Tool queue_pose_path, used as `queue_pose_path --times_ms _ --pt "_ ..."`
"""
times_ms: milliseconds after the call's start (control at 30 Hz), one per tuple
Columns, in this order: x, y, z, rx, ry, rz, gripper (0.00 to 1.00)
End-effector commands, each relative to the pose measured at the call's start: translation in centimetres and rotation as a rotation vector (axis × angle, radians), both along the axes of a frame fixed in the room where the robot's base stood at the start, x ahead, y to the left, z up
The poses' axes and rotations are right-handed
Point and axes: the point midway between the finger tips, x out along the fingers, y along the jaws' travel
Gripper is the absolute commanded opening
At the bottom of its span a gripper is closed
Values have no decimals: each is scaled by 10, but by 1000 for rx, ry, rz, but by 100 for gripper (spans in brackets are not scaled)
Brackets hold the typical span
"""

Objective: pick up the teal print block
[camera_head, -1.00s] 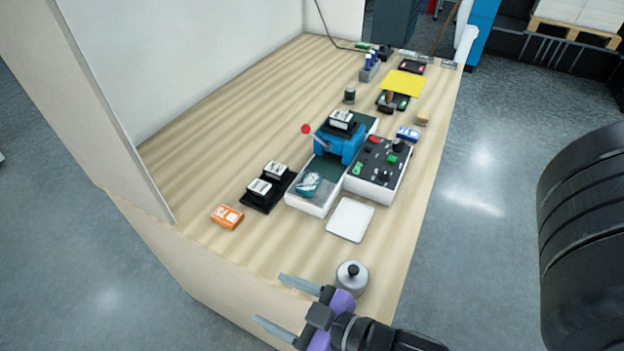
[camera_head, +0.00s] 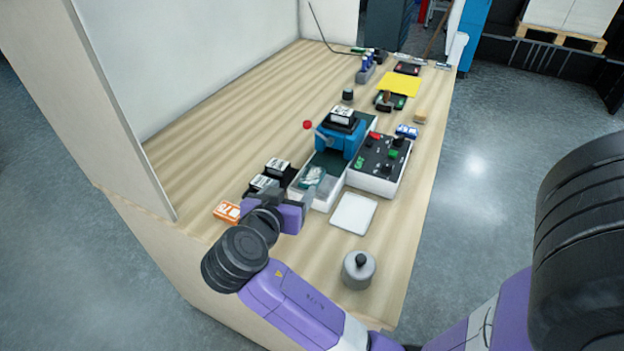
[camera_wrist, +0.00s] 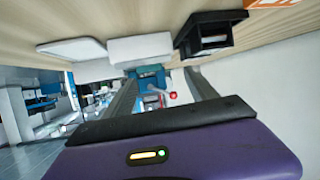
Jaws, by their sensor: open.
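The teal print block (camera_head: 313,176) has a pale top and sits at the near end of the white-walled tray (camera_head: 323,203) of the blue press (camera_head: 340,138), in the head view. My gripper (camera_head: 290,194) is open and empty at the near left of that tray, close to the block. One grey finger shows beside the tray's near corner, and the other is mostly hidden. In the wrist view my two fingers (camera_wrist: 160,80) are spread, with the blue press (camera_wrist: 151,73) beyond them. I cannot make out the block there.
Black stamp holders (camera_head: 267,179) and an orange box (camera_head: 227,211) stand left of the tray. The table's left-back area is clear.

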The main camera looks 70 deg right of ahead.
Motion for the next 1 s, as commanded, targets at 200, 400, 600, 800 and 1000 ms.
queue_pose_path --times_ms 200,400,600,800,1000 --pt "-12 -8 9 2 -45 -135 66" --pt "-13 -26 2 1 -44 -139 66" --pt "-14 -48 -6 3 -41 -141 66" --pt "-13 -71 -17 2 -43 -138 66" --pt "-13 -76 -21 3 -45 -135 66"
